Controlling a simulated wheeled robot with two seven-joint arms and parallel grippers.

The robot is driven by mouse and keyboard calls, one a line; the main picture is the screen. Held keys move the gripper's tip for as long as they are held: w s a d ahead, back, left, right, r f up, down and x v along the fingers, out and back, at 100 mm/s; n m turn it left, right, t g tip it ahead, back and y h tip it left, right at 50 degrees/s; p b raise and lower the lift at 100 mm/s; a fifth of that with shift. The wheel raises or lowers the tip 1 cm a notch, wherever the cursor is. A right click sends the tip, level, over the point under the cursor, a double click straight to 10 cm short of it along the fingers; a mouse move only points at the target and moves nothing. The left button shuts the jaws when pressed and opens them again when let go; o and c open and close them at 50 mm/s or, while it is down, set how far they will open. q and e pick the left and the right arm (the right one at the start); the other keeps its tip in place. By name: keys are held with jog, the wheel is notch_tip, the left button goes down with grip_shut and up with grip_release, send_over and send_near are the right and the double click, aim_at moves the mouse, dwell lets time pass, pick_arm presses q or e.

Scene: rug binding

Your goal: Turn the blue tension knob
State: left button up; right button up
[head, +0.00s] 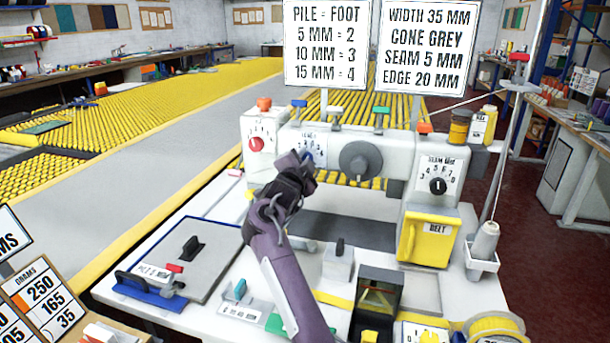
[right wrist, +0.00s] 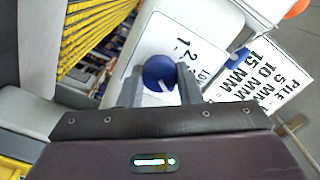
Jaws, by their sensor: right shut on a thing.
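The blue tension knob (right wrist: 158,70) is round with a white pointer mark, on a white dial plate whose figures 1 and 2 show in the right wrist view. My right gripper (right wrist: 160,84) is shut on the knob, one finger on each side. In the right wrist view the white mark points toward the lower right, between the fingers. In the head view my right gripper (head: 306,164) is at the white machine's (head: 330,138) front, below a numbered dial plate, and hides most of the knob. My left gripper is not in view.
A large grey knob (head: 360,162) is just right of my gripper, with a red knob (head: 256,144) to its left. A black seam dial (head: 438,186) and a yellow belt cover (head: 428,238) are further right. Signs (head: 326,45) stand above the machine.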

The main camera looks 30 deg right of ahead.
pick_arm(q)
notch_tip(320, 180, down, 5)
jog(key=b, duration=0.4)
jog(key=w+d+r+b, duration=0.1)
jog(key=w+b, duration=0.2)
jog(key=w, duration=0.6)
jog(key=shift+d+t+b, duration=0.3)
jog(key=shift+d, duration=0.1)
pick_arm(e)
jog(key=shift+f+m, duration=0.2)
jog(key=shift+m, duration=3.9)
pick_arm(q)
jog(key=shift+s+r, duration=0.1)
pick_arm(e)
jog(key=o, duration=1)
